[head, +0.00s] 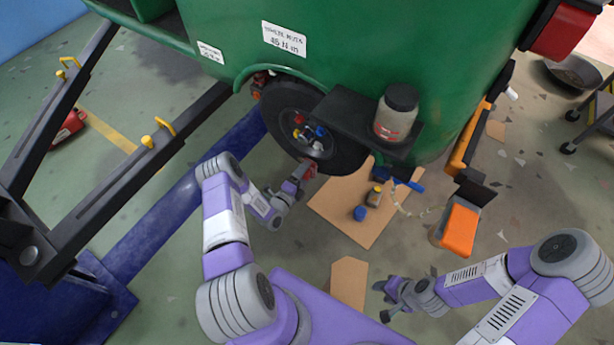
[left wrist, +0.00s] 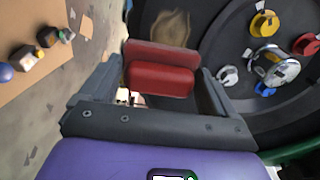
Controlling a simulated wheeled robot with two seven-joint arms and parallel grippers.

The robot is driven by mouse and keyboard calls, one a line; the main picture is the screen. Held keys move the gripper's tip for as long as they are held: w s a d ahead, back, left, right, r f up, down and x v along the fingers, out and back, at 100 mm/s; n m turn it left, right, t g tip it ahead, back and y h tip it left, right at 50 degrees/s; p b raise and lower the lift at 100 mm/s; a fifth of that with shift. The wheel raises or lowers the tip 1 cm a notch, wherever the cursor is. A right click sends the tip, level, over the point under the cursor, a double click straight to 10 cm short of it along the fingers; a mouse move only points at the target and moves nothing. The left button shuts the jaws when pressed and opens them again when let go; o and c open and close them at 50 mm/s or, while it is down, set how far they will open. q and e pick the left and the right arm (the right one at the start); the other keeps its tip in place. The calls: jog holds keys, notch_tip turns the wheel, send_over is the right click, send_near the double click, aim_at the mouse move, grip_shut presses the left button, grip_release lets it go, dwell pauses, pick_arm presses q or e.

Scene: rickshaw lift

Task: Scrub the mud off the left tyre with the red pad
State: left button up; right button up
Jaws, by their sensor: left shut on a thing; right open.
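The left tyre (head: 318,145) is black and sits under the green rickshaw body in the head view. In the left wrist view the tyre (left wrist: 220,35) fills the upper right, with a brown mud patch (left wrist: 172,28) on its surface. My left gripper (head: 305,172) is shut on the red pad (left wrist: 160,78). The pad is just below the mud patch in the picture; whether it touches the tyre I cannot tell. In the head view the pad (head: 309,170) is small beside the tyre's lower edge. My right gripper (head: 388,300) is open and empty, low over the floor.
A black shelf (head: 345,110) with a jar (head: 397,112) juts out above the tyre. A cardboard sheet (head: 345,205) on the floor carries small bottles and a blue cap (head: 360,213). An orange-topped box (head: 457,225) stands to the right. A blue lift beam (head: 190,195) runs left.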

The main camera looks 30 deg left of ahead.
pick_arm(q)
jog(key=shift+w+a+r, duration=0.1)
jog(key=shift+a+r, duration=0.1)
jog(key=shift+a, duration=1.3)
jog(key=shift+w+a+r, duration=0.1)
jog(key=shift+a+r, duration=0.05)
jog(key=shift+a, duration=1.3)
jog(key=shift+s+d+f+p, duration=0.1)
jog(key=shift+d+f+p, duration=0.1)
jog(key=shift+d, duration=1.05)
jog(key=shift+s+d+f+p, duration=0.1)
jog(key=shift+d+p, duration=0.15)
jog(key=shift+d, duration=1.05)
jog(key=shift+d+f+p, duration=0.1)
jog(key=shift+d+p, duration=0.1)
jog(key=shift+d, duration=1.05)
jog(key=shift+s, duration=0.1)
jog(key=s, duration=0.1)
jog(key=s+p, duration=0.1)
jog(key=s, duration=0.1)
jog(key=s+p, duration=0.1)
jog(key=shift+s+a, duration=0.3)
jog(key=shift+s, duration=0.65)
jog(key=shift+a, duration=0.1)
